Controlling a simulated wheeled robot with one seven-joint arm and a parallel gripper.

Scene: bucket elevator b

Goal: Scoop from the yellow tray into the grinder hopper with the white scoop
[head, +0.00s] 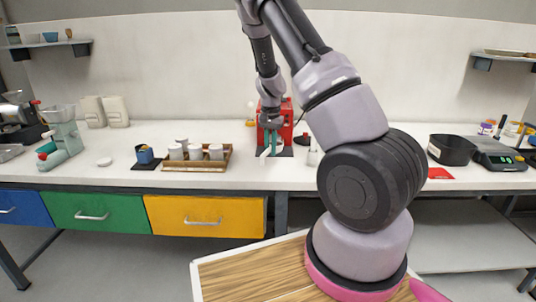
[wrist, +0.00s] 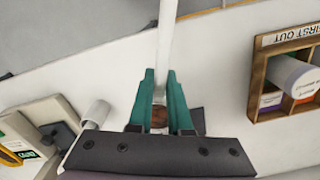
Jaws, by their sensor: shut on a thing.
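My gripper (head: 270,150) is over the middle of the white counter, in front of a red machine (head: 287,115). In the wrist view its green fingers (wrist: 160,100) are shut on a long white handle (wrist: 164,45), which I take for the white scoop. The scoop's bowl is not clearly seen. A small brown patch shows between the fingers, and I cannot tell what it is. A grey-green machine (head: 62,135) with an open top, which looks like the grinder, stands at the far left, well away from my gripper. I cannot make out a yellow tray.
A wooden tray (head: 196,169) with white cups lies left of my gripper; its label side shows in the wrist view (wrist: 258,80). A black bin (head: 452,150) and a scale (head: 498,155) stand at the right.

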